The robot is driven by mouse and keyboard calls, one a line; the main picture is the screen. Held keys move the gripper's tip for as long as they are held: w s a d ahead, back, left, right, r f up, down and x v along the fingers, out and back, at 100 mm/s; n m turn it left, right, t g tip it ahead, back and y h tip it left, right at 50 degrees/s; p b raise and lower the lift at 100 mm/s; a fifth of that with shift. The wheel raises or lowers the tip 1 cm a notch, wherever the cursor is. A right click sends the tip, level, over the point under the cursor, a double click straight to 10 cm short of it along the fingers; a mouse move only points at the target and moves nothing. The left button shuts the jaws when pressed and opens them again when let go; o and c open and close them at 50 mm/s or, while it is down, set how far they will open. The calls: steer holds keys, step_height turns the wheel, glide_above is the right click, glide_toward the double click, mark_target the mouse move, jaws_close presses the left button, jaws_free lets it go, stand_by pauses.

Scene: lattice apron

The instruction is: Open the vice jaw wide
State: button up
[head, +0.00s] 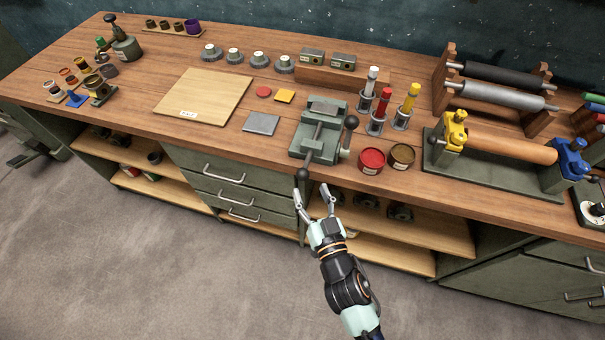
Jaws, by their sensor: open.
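The green-grey vice (320,130) sits on the workbench near its front edge, right of the middle. Its jaws lie toward the back; how far apart they stand is hard to tell at this size. A dark ball-ended handle (302,174) projects at its front, past the bench edge, and another dark knob (351,122) shows on its right side. My gripper (312,192) is open in front of the bench, its two fingers pointing up toward the vice. The left fingertip is close to the front ball; I cannot tell whether they touch.
Red (371,160) and brown (401,157) tins stand right of the vice. Behind them are upright red, white and yellow tools in holders (376,127). A grey plate (261,123) and a wooden board (203,96) lie to the left. The floor in front is clear.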

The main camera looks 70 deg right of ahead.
mark_target(305, 180)
steer(key=x, duration=0.6)
steer(key=shift+w+d+r, duration=0.1)
steer(key=shift+w+d, duration=0.05)
steer(key=shift+w, duration=0.1)
steer(key=shift+c, duration=0.3)
steer(key=shift+s, duration=0.1)
jaws_close()
